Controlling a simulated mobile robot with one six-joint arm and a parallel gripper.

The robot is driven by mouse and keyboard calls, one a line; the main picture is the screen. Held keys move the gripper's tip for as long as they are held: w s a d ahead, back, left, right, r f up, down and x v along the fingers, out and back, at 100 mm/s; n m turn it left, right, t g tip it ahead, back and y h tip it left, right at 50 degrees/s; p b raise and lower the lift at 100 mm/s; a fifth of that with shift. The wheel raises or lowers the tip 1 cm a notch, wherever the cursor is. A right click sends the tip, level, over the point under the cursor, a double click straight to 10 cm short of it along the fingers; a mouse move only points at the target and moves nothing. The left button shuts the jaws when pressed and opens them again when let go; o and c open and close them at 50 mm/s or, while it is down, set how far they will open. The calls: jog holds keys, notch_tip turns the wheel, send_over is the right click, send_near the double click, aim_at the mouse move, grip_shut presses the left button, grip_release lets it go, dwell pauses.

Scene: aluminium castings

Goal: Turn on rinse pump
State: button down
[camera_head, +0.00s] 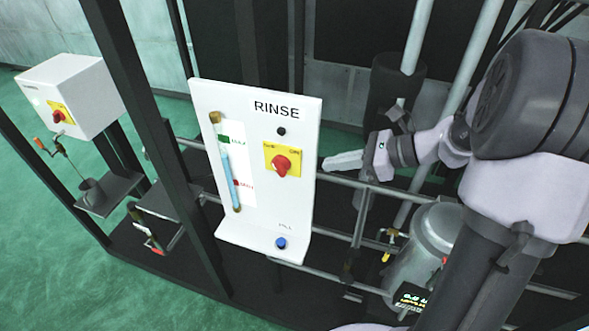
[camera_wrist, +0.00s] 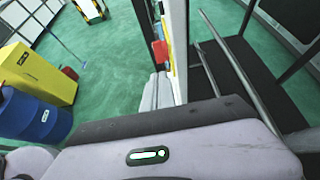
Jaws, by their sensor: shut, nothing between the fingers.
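The white RINSE panel (camera_head: 262,215) stands upright in the middle of the head view. It carries a red rotary knob (camera_head: 281,166) on a yellow plate, a dark round spot above it and a blue button (camera_head: 281,243) low down. A sight tube (camera_head: 228,165) with green and red marks is on its left. My gripper (camera_head: 326,164) is shut and empty, its tips close to the panel's right edge, right of the knob. Contact cannot be told. In the wrist view the shut fingers (camera_wrist: 157,92) point towards the panel, seen edge-on, with the red knob (camera_wrist: 160,54) just beyond.
A white box with another red knob (camera_head: 59,117) on yellow stands at the left. Dark frame posts (camera_head: 150,110) and pipes surround the panel. A metal tank (camera_head: 425,250) is at lower right. A blue drum (camera_wrist: 35,115) and yellow cabinet (camera_wrist: 35,75) stand on open green floor.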

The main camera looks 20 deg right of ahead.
aim_at(285, 173)
jog(key=x, duration=1.1)
jog(key=shift+b, duration=0.4)
jog(key=shift+f, duration=0.1)
jog(key=shift+f+b, duration=0.15)
jog(key=shift+b, duration=0.75)
